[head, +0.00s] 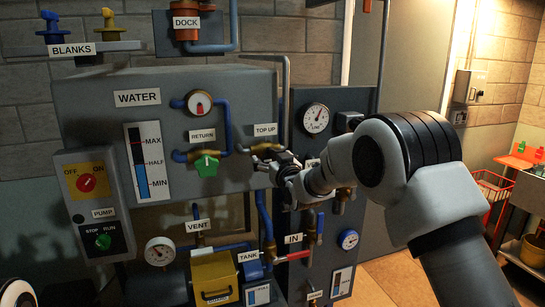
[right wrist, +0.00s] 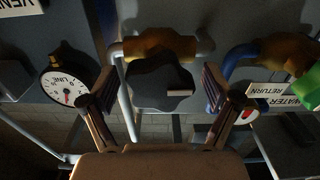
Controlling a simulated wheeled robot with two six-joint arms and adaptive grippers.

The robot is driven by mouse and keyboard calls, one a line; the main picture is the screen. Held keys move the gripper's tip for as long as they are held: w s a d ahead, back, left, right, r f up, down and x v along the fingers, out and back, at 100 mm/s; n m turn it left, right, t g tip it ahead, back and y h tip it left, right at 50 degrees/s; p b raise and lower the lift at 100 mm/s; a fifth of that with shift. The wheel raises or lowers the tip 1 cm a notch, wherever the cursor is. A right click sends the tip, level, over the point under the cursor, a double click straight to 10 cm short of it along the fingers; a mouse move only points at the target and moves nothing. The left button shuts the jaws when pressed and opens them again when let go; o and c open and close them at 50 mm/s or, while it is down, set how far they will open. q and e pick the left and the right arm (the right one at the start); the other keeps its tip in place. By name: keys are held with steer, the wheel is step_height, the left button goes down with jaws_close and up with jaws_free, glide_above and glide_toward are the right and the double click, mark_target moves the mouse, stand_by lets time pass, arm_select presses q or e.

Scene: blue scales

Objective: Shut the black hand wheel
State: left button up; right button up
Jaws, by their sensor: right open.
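The black hand wheel (right wrist: 160,84) is a dark lobed knob with a pale mark on its right side. It is mounted on a brass valve body (right wrist: 160,47) in the right wrist view. In the head view the gripper hides most of it, below the TOP UP label (head: 265,129). My right gripper (head: 268,166) is open at the valve. In the right wrist view its two fingers stand on either side of the wheel, with a gap on each side. My left gripper is not in view.
Left of the wheel is a green RETURN knob (head: 206,164) on a brass valve with blue pipes. A round gauge (head: 316,117) sits to the right. The WATER panel (head: 90,108), the pump box (head: 88,205) and the lower pipes surround the area. A red basket (head: 493,187) stands far right.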

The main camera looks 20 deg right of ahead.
steer(key=shift+d, duration=0.1)
steer(key=shift+f, duration=0.1)
steer(key=c, duration=1.1)
steer(key=shift+c, duration=0.2)
